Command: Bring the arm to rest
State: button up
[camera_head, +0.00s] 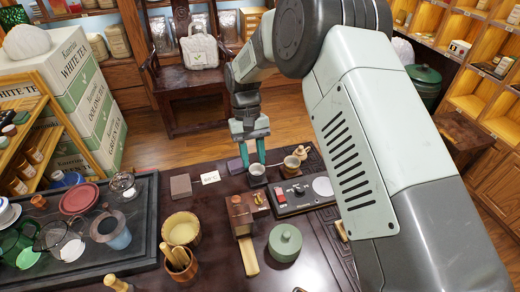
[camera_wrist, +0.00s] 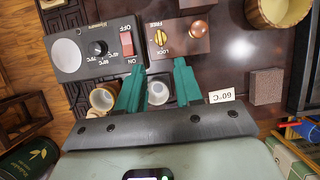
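My gripper (camera_head: 253,162) is open at the back of the dark tea table. Its two green fingers also show in the wrist view (camera_wrist: 159,67), with a clear gap between them. A small pale cup (camera_head: 257,171) stands on the table just below the fingertips. In the wrist view the cup (camera_wrist: 159,91) appears between the fingers; I cannot tell whether they touch it. Nothing is seen lifted. My arm reaches in from the right and hides part of the table's right side.
A control panel (camera_wrist: 72,56) with a red switch, a wooden box with a FREE/LOCK knob (camera_wrist: 160,38) and a 60°C card (camera_wrist: 221,95) lie close by. A wooden cup (camera_head: 291,165) is right of the gripper. A black tray (camera_head: 95,258) with teaware fills the left.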

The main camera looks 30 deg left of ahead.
jog(key=w+d+r+m+t+y, duration=0.1)
jog(key=d+r+m+t, duration=0.1)
jog(key=d+r, duration=0.85)
jog(key=w+d+r+m+t+y, duration=0.1)
jog(key=w+d+r+m, duration=0.1)
jog(key=d+r, duration=0.85)
jog(key=s+d+r+m+t+y, duration=0.1)
jog(key=s+d+r+m+t, duration=0.15)
jog(key=s+d+r, duration=0.65)
jog(key=s+d+m+t, duration=0.2)
jog(key=s+d+t, duration=0.1)
jog(key=s+d, duration=0.5)
jog(key=shift+s, duration=0.5)
